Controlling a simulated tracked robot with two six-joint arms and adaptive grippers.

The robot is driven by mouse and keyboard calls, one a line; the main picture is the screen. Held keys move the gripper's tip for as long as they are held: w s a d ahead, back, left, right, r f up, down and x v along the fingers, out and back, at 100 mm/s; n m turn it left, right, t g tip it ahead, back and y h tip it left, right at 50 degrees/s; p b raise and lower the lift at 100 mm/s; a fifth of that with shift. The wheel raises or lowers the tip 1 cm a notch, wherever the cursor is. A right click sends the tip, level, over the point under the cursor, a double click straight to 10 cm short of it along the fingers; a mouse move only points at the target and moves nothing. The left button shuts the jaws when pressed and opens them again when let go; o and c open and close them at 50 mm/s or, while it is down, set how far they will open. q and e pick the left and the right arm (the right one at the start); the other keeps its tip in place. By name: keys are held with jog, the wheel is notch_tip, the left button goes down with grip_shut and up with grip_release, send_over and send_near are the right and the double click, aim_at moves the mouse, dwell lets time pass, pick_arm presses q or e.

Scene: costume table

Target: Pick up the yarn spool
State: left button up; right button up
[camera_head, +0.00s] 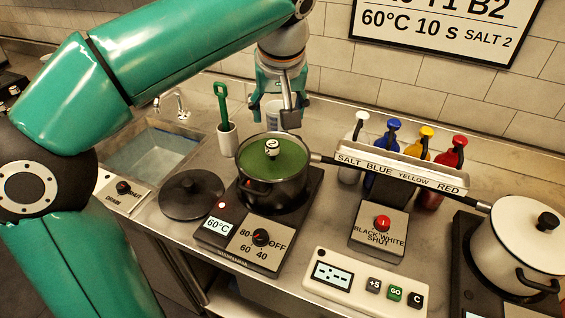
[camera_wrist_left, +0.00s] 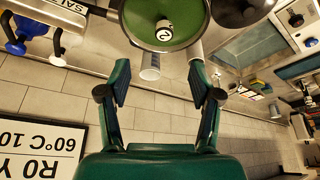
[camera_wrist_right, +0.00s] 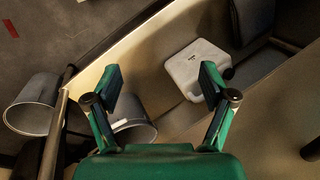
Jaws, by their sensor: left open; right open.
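The yarn spool (camera_head: 272,147) is a small white piece with a dark mark, in the green liquid of the dark pot (camera_head: 275,190). In the left wrist view the spool (camera_wrist_left: 165,31) carries a numeral 2 and lies ahead of the fingers. My left gripper (camera_head: 273,116) points down, open and empty, above the pot's back edge and behind the spool, apart from it. Its two fingers (camera_wrist_left: 159,78) also show spread in the left wrist view. My right gripper (camera_wrist_right: 160,80) is open and empty, away from the pot, and shows only in the right wrist view.
A black lid (camera_head: 191,194) lies left of the pot. A white cup with a green tool (camera_head: 226,135) stands behind it. A labelled rack (camera_head: 400,168) and several colored bottles are to the right, with a cream pot (camera_head: 515,245) beyond. Grey bins (camera_wrist_right: 35,105) are below my right gripper.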

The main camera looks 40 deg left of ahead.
aim_at(273, 145)
pick_arm(q)
jog(key=x, duration=1.1)
jog(key=shift+a+r, duration=0.1)
jog(key=shift+a, duration=0.2)
jog(key=shift+a+p+x, duration=0.1)
jog(key=shift+p+x, duration=0.05)
jog(key=shift+x, duration=1.25)
jog(key=shift+a+p+x, duration=0.15)
jog(key=shift+x, duration=1.25)
jog(key=shift+c, duration=0.2)
grip_shut()
jog(key=shift+r, duration=0.1)
